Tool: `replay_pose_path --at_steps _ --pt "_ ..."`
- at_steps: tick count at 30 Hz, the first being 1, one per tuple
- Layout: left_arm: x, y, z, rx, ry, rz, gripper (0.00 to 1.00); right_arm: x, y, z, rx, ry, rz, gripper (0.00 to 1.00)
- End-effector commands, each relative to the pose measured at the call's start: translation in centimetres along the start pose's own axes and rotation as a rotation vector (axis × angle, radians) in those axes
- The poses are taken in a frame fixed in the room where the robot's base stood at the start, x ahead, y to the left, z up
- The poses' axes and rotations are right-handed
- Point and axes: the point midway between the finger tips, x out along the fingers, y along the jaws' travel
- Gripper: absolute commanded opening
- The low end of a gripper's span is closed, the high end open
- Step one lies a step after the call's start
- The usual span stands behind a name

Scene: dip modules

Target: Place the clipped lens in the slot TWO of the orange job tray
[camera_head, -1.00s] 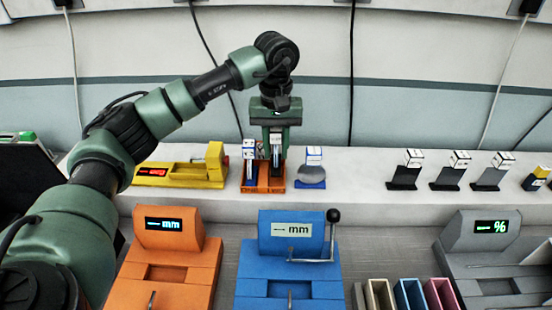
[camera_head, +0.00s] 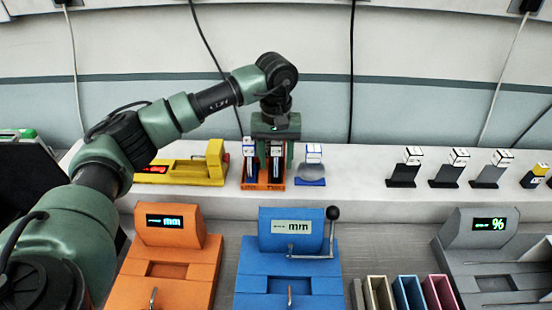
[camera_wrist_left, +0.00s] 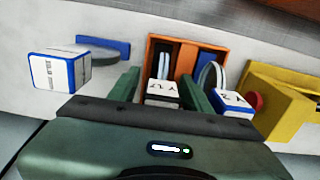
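The orange job tray (camera_head: 263,187) stands on the white shelf; it also shows in the wrist view (camera_wrist_left: 185,62). A clipped lens with a white label block (camera_head: 276,150) sits upright in the tray's right slot in the head view. My left gripper (camera_head: 275,156) is over it, its green fingers on either side of the block with a small gap, so it looks open. The block also shows between the fingers in the wrist view (camera_wrist_left: 162,92). Another clipped lens (camera_head: 250,150) stands in the left slot. I cannot read the slot marks. My right gripper is not in view.
A blue stand (camera_head: 311,182) with a white-blue block is close right of the tray. A yellow device (camera_head: 190,172) is close left. Several dark holders (camera_head: 404,172) stand further right. Orange (camera_head: 170,255) and blue (camera_head: 290,240) machines are in front, below the shelf.

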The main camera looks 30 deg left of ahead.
Motion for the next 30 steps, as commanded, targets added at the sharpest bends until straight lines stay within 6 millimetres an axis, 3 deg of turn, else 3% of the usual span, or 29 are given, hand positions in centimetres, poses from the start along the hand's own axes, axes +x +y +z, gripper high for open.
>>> replay_pose_path --at_steps 4,8,21,30 --pt "-0.5 0.0 0.0 0.0 0.0 0.0 0.49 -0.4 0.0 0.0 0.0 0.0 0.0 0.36" --pt "-1.7 0.1 -0.1 0.0 0.003 0.003 0.49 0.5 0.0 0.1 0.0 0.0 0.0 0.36" --pt "-10.6 0.0 -0.1 0.0 0.003 0.001 0.49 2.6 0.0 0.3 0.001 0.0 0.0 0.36" --pt "-12.3 0.0 0.0 0.0 0.0 0.0 0.49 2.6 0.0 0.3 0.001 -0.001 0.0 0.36"
